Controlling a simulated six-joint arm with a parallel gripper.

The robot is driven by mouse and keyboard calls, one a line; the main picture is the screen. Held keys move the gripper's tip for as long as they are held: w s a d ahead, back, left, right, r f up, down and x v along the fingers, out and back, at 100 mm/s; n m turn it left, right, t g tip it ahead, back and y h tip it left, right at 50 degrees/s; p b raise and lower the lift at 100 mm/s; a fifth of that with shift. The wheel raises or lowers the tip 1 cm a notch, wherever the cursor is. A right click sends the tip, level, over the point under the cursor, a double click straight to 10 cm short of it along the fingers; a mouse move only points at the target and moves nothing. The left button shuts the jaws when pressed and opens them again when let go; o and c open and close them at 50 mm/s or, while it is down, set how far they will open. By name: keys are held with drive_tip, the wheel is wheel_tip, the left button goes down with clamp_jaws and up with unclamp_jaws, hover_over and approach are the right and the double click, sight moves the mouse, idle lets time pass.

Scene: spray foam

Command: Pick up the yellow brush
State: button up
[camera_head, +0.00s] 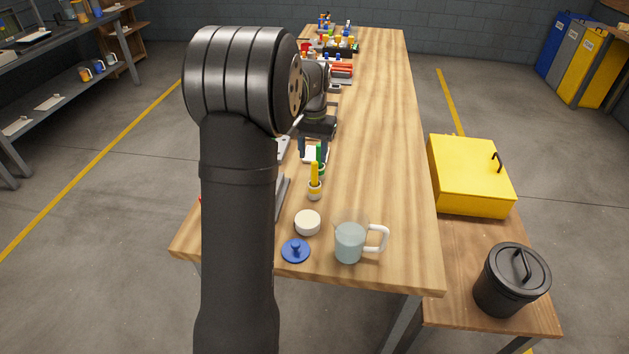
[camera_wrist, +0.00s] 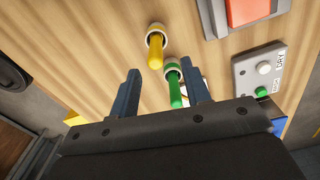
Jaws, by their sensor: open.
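The yellow brush (camera_head: 315,177) stands upright in a small holder on the wooden table, in front of the green brush (camera_head: 320,157). In the wrist view the yellow brush (camera_wrist: 155,55) is beyond the fingertips, above the gap between them. The green brush (camera_wrist: 174,92) shows close to the right finger in that view. My gripper (camera_wrist: 163,85) is open, with its two blue-grey fingers apart and nothing held between them. In the head view my gripper (camera_head: 314,150) is behind the brushes and partly hidden by my arm.
Near the table's front are a white round container (camera_head: 307,222), a blue knobbed lid (camera_head: 295,251) and a clear mug (camera_head: 349,243). A grey panel with buttons (camera_wrist: 246,73) and a red-topped item (camera_wrist: 247,10) lie to the right in the wrist view. The table's right side is clear.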

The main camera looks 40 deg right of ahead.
sight(315, 187)
drive_tip(key=shift+s+f, duration=0.2)
drive_tip(key=shift+f, duration=1.75)
drive_tip(key=shift+s+f, duration=0.15)
drive_tip(key=shift+f, duration=1.8)
clamp_jaws()
